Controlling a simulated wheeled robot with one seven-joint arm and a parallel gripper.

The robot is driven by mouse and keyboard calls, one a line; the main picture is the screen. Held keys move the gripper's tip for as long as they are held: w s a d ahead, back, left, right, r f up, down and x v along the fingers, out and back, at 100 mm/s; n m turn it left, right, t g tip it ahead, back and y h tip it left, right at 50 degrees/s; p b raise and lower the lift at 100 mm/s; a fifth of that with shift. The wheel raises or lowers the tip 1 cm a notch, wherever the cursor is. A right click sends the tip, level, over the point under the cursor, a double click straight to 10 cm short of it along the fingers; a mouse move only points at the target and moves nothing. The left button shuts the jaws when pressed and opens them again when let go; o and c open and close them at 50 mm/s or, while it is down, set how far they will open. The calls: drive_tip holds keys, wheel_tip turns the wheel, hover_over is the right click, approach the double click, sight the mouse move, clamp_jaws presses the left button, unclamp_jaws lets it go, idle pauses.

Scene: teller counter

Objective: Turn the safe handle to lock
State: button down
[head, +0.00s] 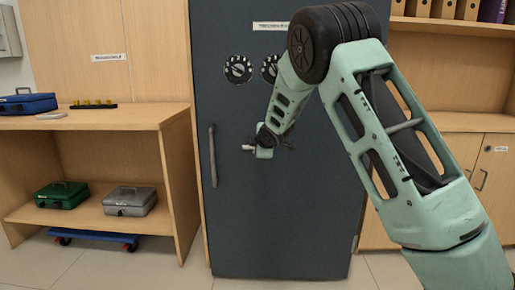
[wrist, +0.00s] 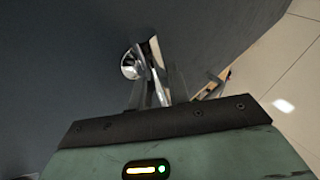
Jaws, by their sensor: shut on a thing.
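The dark grey safe (head: 275,225) stands upright in the middle of the head view, with its door closed. A small chrome handle (head: 248,147) shows on the door beside my gripper (head: 263,148). In the wrist view, the safe handle (wrist: 131,64) has a round shiny hub and a bright lever running down to the right. My gripper (wrist: 160,85) is shut on the lever, close to the door face. The fingers hide part of the lever, and my arm hides the right part of the door.
Two dials (head: 238,69) sit above on the safe door, the right one partly covered by my arm. A long vertical bar (head: 213,156) is on the door's left side. A wooden shelf unit (head: 95,122) with cash boxes stands at left. Cabinets (head: 492,178) stand at right.

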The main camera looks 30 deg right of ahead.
drive_tip(key=c, duration=1.3)
unclamp_jaws()
drive_tip(key=shift+c, duration=0.2)
drive_tip(key=p+v, duration=0.3)
drive_tip(key=v, duration=1.4)
drive_tip(key=shift+r, duration=0.15)
drive_tip(key=shift+s+a, duration=0.1)
